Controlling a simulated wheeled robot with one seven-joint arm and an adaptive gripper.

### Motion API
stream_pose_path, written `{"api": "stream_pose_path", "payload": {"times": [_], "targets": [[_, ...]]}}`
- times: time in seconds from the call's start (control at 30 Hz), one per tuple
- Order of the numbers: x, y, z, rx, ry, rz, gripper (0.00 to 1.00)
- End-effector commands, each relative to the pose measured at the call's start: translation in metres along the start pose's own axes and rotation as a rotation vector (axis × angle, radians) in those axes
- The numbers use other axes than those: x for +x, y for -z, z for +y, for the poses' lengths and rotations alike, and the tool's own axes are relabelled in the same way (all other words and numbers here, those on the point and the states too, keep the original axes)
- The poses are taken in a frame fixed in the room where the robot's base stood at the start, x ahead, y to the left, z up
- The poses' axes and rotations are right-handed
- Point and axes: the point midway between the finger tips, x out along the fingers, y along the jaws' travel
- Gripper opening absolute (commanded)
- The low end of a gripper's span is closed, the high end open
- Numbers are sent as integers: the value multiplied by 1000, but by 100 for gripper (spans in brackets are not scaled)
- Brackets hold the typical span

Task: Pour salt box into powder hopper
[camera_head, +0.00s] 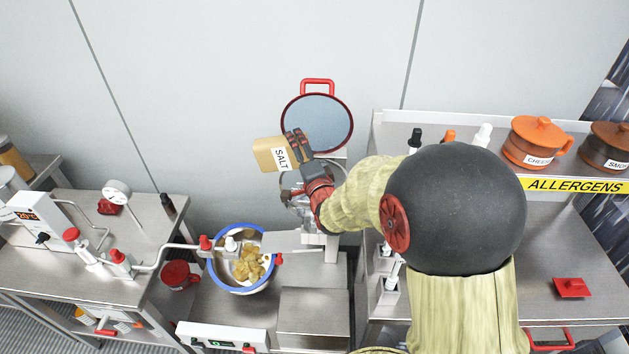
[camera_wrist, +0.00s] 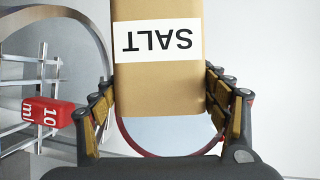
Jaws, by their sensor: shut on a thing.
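The tan salt box (camera_head: 268,154) with a white SALT label is held by my gripper (camera_head: 295,145) at upper centre. In the wrist view my gripper (camera_wrist: 158,85) has its fingers on both sides of the box (camera_wrist: 158,95), whose label reads upside down. In the head view the box is tilted and points left, raised above the bench. A round metal rim, likely the powder hopper (camera_head: 285,199), shows below my gripper, mostly hidden by my arm. A curved metal rim (camera_wrist: 105,40) stands left of the box in the wrist view.
A round red-rimmed lid with a handle (camera_head: 318,122) stands upright behind my gripper. A blue-rimmed bowl (camera_head: 216,273) with yellowish pieces sits lower left. A red 10 ml tag (camera_wrist: 48,112) is near my left finger. A shelf with seasoning pots (camera_head: 534,145) is at right.

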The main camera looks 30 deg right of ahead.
Motion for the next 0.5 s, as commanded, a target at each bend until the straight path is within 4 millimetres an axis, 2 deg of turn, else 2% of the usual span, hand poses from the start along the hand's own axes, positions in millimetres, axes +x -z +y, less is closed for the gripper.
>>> {"api": "stream_pose_path", "payload": {"times": [0.5], "targets": [[-2, 6, 2, 52, 26, 0, 14]]}}
